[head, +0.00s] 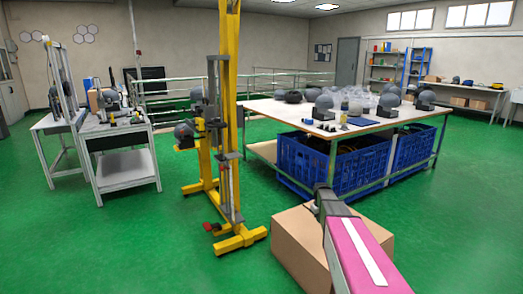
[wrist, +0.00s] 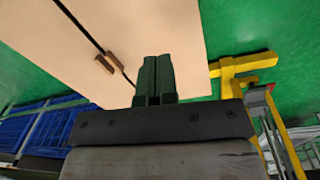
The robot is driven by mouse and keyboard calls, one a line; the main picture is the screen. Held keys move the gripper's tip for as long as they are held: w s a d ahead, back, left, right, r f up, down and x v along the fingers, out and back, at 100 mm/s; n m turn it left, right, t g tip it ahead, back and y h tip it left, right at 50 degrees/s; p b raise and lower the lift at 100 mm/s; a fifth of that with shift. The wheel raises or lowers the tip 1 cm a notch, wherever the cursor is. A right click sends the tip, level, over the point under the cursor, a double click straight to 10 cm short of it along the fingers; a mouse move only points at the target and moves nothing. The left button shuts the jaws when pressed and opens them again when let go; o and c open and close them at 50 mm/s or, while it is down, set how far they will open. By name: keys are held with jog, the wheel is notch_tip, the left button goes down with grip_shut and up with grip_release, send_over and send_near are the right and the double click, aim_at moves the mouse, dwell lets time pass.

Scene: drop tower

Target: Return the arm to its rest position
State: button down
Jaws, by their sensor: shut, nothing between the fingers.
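My arm reaches in from the lower right of the head view, with a pink link nearest the camera. The dark end of the arm, with my gripper (head: 322,198), is in front of the cardboard box (head: 288,252) and covers part of it. In the wrist view, the two dark green fingers of my gripper (wrist: 156,72) are side by side, shut, with nothing held. The cardboard box (wrist: 60,45) fills much of the wrist view beyond the fingers. I cannot tell the gap between fingers and box.
A yellow drop tower (head: 229,110) stands left of the arm on green floor. A table (head: 350,125) with helmets stands behind, with blue crates (head: 330,165) under it. White carts (head: 125,165) stand at the left. Green floor at the lower left is clear.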

jog(key=s+a+r+m, duration=0.1)
jog(key=s+a, duration=0.3)
jog(key=s, duration=0.6)
jog(key=s+a+r+m, duration=0.1)
jog(key=s+a, duration=0.3)
jog(key=s, duration=0.5)
jog(key=s+a+r+m, duration=0.1)
jog(key=s+a+r, duration=0.2)
jog(key=s, duration=0.7)
jog(key=shift+s+a+r+m+y, duration=0.15)
jog(key=shift+s+a+m+y, duration=0.15)
jog(key=shift+a, duration=0.4)
